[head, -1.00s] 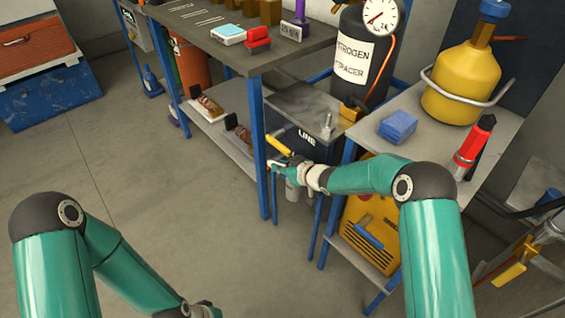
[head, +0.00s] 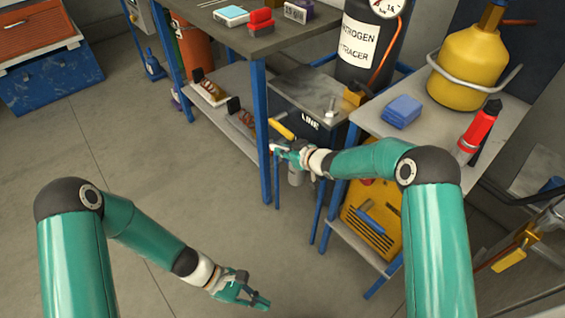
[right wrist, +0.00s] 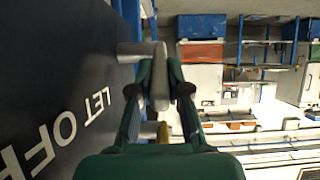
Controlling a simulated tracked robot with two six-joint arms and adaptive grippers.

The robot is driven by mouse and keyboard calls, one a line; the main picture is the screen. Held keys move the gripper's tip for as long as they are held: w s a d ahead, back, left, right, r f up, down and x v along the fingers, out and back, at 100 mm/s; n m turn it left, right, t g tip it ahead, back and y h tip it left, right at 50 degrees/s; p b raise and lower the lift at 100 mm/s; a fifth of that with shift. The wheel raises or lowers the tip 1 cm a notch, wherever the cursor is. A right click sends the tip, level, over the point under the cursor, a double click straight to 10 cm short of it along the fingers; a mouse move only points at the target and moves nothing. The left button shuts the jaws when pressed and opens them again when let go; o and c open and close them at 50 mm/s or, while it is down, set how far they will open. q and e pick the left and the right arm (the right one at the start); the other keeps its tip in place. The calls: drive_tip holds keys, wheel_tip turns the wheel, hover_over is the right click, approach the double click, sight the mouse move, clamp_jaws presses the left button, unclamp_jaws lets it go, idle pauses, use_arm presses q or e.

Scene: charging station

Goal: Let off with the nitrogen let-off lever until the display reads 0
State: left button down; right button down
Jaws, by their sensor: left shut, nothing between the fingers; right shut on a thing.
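In the right wrist view, a dark panel (right wrist: 60,60) carries the words LET OFF. A grey lever (right wrist: 158,85) stands out from it, and my right gripper (right wrist: 160,75) is shut on the lever. In the head view my right gripper (head: 275,147) is at the front of the dark LINE box (head: 300,108), just below a yellow handle (head: 281,129); it hides the lever there. My left gripper (head: 264,302) is shut and empty, low over the floor. I cannot make out a display reading in either view.
A black nitrogen cylinder (head: 358,50) with a dial gauge (head: 388,4), cut by the top edge, stands behind the box. A blue table leg (head: 263,130) is close left of my right gripper. The right bench holds a blue block (head: 402,112) and yellow bottle (head: 468,70).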

drive_tip(key=shift+w+r, duration=0.15)
drive_tip(key=shift+r, duration=0.1)
use_arm(q)
drive_tip(key=w+d+r+n+t+h, duration=0.2)
drive_tip(key=w+n+t, duration=0.1)
drive_tip(key=w, duration=0.3)
drive_tip(key=w+d+r+n+t+h, duration=0.2)
drive_tip(key=w+n+h, duration=0.15)
drive_tip(key=w, duration=0.25)
drive_tip(key=w+d+r+n+t+h, duration=0.2)
drive_tip(key=w+n+t, duration=0.1)
drive_tip(key=w, duration=0.4)
drive_tip(key=w+a+n+t+y, duration=0.2)
drive_tip(key=w+a+n+t, duration=0.3)
drive_tip(key=w+n+t, duration=0.45)
drive_tip(key=w+d+r+m, duration=0.1)
drive_tip(key=w+d+r, duration=0.1)
drive_tip(key=w+d, duration=0.5)
drive_tip(key=shift+w+d+r+t, duration=0.15)
drive_tip(key=shift+w+d+t, duration=0.15)
drive_tip(key=shift+w, duration=1)
